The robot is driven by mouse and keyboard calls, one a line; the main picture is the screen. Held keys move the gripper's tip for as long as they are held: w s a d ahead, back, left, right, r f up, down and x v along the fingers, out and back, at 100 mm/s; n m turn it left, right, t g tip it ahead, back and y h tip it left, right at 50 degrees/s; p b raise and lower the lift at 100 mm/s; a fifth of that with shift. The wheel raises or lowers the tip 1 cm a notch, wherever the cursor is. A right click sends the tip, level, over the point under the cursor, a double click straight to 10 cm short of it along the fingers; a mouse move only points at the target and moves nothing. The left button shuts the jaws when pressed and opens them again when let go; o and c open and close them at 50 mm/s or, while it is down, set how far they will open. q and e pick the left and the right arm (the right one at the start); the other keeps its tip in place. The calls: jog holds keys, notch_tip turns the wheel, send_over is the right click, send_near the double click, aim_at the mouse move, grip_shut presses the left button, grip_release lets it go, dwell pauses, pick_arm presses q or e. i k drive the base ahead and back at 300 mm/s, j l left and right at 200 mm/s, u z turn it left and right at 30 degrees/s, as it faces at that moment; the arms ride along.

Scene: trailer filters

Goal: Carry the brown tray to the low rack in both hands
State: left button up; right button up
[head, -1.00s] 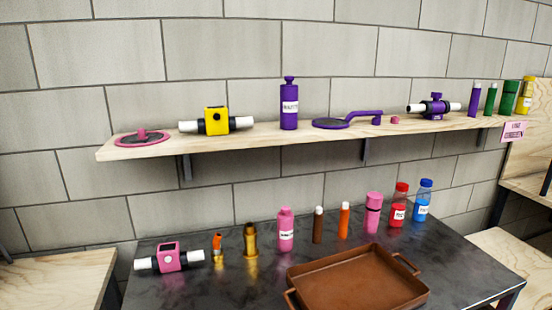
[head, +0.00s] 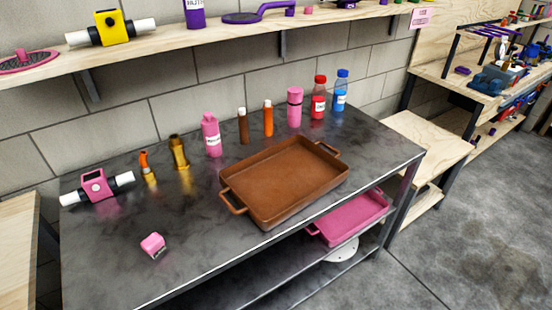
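The brown tray (head: 284,212) lies flat and empty on the dark table (head: 110,255), near its front edge. It has a loop handle at its left end and another at its far right corner. Nothing touches it. Neither of my grippers shows in the head view. I cannot tell for sure which piece of furniture is the low rack; a low wooden shelf unit (head: 428,138) stands to the right of the table.
Several bottles and tubes, such as a pink bottle (head: 211,137), stand behind the tray. A pink block (head: 153,245) lies front left. A pink tray (head: 350,220) is on the shelf below the tabletop. A wall shelf (head: 180,45) runs above. Grey floor (head: 450,260) is clear at right.

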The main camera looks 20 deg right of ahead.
aim_at(430, 146)
jog(key=z, duration=1.55)
jog(key=i+l+u, duration=0.3)
jog(key=i+l, duration=0.15)
jog(key=i, duration=0.15)
jog(key=i+l+u, duration=0.3)
jog(key=i+l, duration=0.25)
